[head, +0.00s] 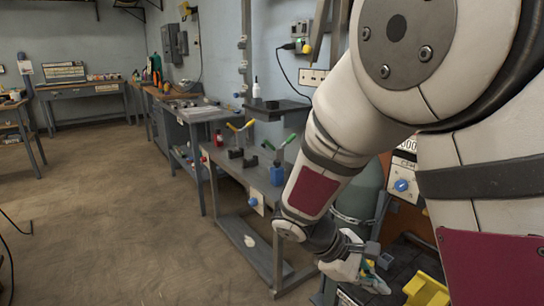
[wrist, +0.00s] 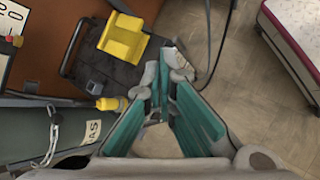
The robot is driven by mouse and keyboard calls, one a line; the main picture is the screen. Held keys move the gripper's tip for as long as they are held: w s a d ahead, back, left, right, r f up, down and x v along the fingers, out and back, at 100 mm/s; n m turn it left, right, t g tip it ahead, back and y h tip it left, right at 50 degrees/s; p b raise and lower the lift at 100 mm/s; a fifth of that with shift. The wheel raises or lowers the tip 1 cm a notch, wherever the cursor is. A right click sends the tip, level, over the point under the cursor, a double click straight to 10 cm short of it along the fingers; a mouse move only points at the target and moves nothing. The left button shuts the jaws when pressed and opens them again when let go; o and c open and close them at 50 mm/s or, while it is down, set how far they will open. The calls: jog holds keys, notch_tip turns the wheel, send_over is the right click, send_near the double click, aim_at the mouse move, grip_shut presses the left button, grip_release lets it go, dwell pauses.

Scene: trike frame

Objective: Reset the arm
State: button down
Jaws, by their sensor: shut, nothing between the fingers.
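My gripper (wrist: 166,78) shows in the wrist view with its teal-lined fingers converging at the tips. It is shut with nothing held. In the head view my gripper (head: 368,272) hangs low at the lower right, at the end of my white arm, which bends down from the upper right. Its fingertips are small and partly hidden there. The gripper points down toward the floor beside a black machine base (wrist: 92,70) with a yellow part (wrist: 123,38).
A green gas cylinder (wrist: 55,135) with a chain stands close by at the wrist view's lower left. A red-and-white box edge (wrist: 292,42) is at upper right. A grey workbench (head: 235,170) with tools stands left of my arm. Open floor (head: 110,220) lies further left.

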jog(key=s+d+r+m+g+y, duration=0.1)
jog(key=s+r+m+y, duration=0.15)
jog(key=s+r, duration=0.35)
jog(key=s+d+r+m+y, duration=0.15)
jog(key=s+r+m, duration=0.25)
jog(key=s, duration=0.5)
jog(key=s+a+r+m+t+y, duration=0.1)
jog(key=s+a+m+y, duration=0.15)
jog(key=s, duration=0.35)
jog(key=s+a+r+m+y, duration=0.2)
jog(key=s+y, duration=0.1)
jog(key=s, duration=0.3)
notch_tip(320, 180, up, 29)
jog(key=t+p, duration=0.4)
jog(key=p, duration=2.4)
jog(key=shift+s+d, duration=0.15)
jog(key=shift+d, duration=0.15)
jog(key=shift+r+h, duration=0.1)
jog(key=shift+h, duration=0.15)
